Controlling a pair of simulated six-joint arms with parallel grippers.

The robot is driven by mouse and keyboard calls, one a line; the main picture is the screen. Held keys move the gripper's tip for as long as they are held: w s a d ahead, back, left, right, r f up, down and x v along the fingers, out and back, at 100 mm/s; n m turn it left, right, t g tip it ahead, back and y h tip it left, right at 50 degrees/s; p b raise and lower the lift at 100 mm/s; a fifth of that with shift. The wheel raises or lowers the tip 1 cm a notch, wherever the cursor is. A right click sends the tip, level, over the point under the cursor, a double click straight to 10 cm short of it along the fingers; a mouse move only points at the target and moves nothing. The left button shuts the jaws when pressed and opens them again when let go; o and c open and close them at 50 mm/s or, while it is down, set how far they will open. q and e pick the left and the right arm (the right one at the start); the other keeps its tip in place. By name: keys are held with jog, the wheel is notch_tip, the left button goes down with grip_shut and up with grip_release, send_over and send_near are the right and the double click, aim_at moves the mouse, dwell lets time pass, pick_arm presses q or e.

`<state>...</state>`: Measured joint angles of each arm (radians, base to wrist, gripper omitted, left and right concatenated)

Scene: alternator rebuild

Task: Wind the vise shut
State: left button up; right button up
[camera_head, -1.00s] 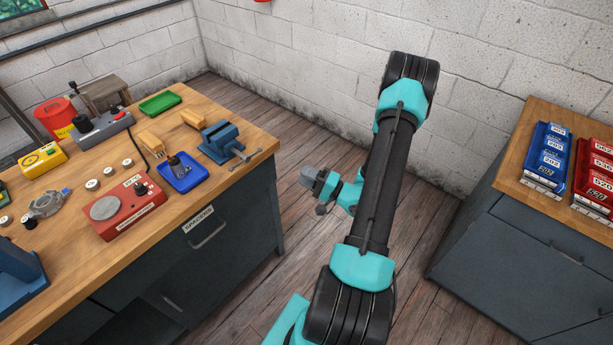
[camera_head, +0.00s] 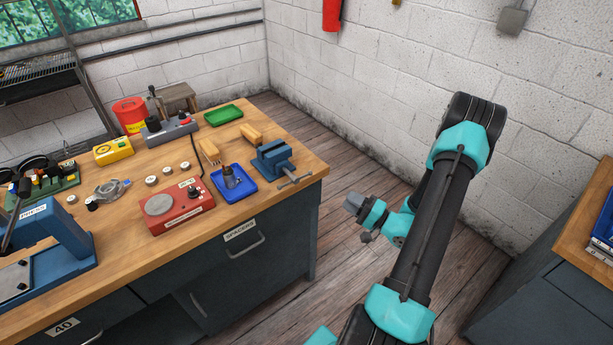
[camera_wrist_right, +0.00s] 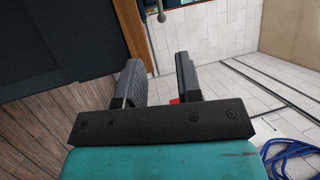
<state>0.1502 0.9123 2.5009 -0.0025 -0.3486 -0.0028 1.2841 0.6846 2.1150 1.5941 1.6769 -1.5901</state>
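The blue vise (camera_head: 275,160) stands at the right end of the wooden workbench. The jaw gap is too small to judge. My right gripper (camera_head: 353,205) is off the bench, to the right of the handle and apart from it. In the right wrist view its two dark fingers (camera_wrist_right: 158,77) are spread with nothing between them. A grey rod with a rounded end (camera_wrist_right: 161,16) hangs beyond the fingers, perhaps part of the handle. My left gripper is out of view.
A blue tray (camera_head: 244,190) with a dark part in it, a wooden-handled brush (camera_head: 250,134) and a green tray (camera_head: 223,116) lie near the vise. A red device (camera_head: 180,207) sits further left. Floor is open between the bench and the cabinet (camera_head: 530,265) at right.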

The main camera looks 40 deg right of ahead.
aim_at(306, 175)
jog(key=x, duration=1.6)
jog(key=shift+w+a, duration=0.1)
jog(key=shift+w, duration=0.25)
grip_shut()
